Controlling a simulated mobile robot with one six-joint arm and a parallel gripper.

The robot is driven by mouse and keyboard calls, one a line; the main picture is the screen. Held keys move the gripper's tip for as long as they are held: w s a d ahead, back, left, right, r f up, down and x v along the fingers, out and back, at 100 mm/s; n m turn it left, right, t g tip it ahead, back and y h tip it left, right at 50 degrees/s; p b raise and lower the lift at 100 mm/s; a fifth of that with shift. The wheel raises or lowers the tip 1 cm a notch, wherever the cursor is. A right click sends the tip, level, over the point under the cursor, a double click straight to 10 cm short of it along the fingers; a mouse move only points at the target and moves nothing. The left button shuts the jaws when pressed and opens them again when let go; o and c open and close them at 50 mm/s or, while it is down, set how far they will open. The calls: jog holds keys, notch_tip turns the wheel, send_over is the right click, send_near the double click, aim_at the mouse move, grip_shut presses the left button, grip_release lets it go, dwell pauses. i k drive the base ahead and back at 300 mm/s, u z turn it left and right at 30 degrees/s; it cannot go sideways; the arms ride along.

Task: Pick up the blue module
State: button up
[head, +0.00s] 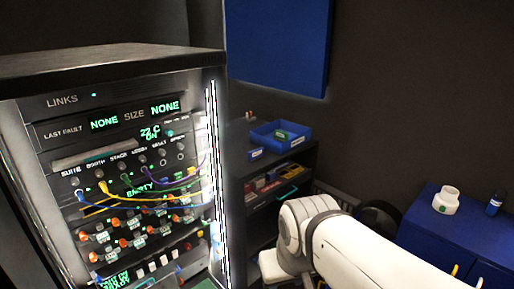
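A small blue block with a pale label (255,154) lies on top of the low black shelf unit, at the front left of a blue tray (265,137). It looks like the blue module, but it is too small to be sure. The tray holds a green piece (281,134). My white arm reaches in from the lower right, in front of the lower part of the shelf unit. My gripper is not visible, so what it holds cannot be seen.
A lit rack (130,115) with coloured cables stands at the left, close to the shelf unit (300,158). Coloured boxes (265,182) fill a lower shelf.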

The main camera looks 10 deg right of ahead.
aim_at(258, 153)
jog(key=z, duration=0.65)
jog(key=i, duration=2.05)
jog(key=u, duration=0.25)
jog(key=k, duration=0.75)
jog(key=u, duration=0.25)
jog(key=i, duration=0.75)
